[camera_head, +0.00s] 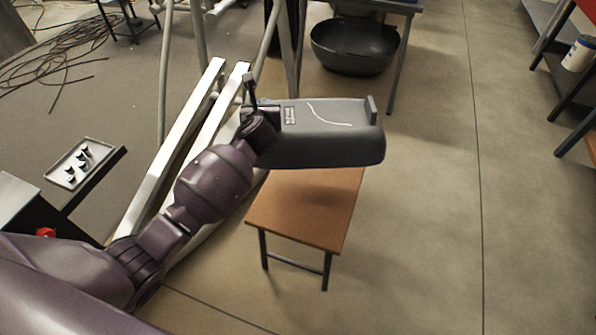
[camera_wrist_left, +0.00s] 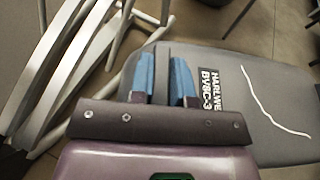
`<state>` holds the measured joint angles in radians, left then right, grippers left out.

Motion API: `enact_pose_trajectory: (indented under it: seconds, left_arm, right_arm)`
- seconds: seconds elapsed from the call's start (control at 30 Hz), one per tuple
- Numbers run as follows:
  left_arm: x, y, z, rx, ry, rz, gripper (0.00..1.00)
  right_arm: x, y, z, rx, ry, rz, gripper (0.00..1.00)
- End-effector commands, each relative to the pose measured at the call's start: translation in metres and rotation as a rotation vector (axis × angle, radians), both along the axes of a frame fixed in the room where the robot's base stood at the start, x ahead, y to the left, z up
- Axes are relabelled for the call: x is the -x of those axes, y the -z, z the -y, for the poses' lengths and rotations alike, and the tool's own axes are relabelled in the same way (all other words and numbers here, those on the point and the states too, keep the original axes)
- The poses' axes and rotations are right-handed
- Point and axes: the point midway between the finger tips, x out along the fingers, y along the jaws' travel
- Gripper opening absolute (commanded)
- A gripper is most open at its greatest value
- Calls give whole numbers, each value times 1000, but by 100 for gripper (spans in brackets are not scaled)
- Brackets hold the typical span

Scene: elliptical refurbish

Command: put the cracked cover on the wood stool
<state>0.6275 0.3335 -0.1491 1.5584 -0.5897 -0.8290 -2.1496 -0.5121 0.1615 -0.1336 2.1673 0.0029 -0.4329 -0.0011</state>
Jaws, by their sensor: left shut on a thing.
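The cracked cover (camera_head: 325,135) is a dark grey rounded box with a white crack line and a small label on top. It hangs in the air over the back part of the wood stool (camera_head: 300,215), seemingly above its seat. My left gripper (camera_head: 255,108) is shut on the cover's left edge. In the left wrist view, the blue fingertips (camera_wrist_left: 167,78) pinch a raised edge of the cover (camera_wrist_left: 235,100), beside the white label. The stool has a brown wooden seat and dark metal legs; the cover hides its back part. My right gripper is not in view.
White metal beams (camera_head: 175,145) lean just left of the stool. A black basin (camera_head: 355,45) sits under a table behind. A tray with small dark parts (camera_head: 82,162) stands at the left. The floor right of the stool is clear.

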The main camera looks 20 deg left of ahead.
Motion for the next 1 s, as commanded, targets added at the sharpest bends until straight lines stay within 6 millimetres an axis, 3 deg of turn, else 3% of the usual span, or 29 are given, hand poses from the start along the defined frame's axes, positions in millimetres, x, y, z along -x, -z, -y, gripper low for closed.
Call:
enact_pose_trajectory:
  seconds: [0.03,0.3,0.6,0.73,1.0]
  left_arm:
    - [0,14,1,3,0,-6,0]
    - [2,74,1,4,-1,-14,0]
    - [3,133,1,5,0,-13,0]
    - [2,147,1,4,0,-9,0]
    - [0,154,1,3,1,0,0]
  right_arm:
    - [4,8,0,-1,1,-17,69]
    - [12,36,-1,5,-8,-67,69]
    - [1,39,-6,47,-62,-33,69]
    - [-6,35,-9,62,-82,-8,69]
    - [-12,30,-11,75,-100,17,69]
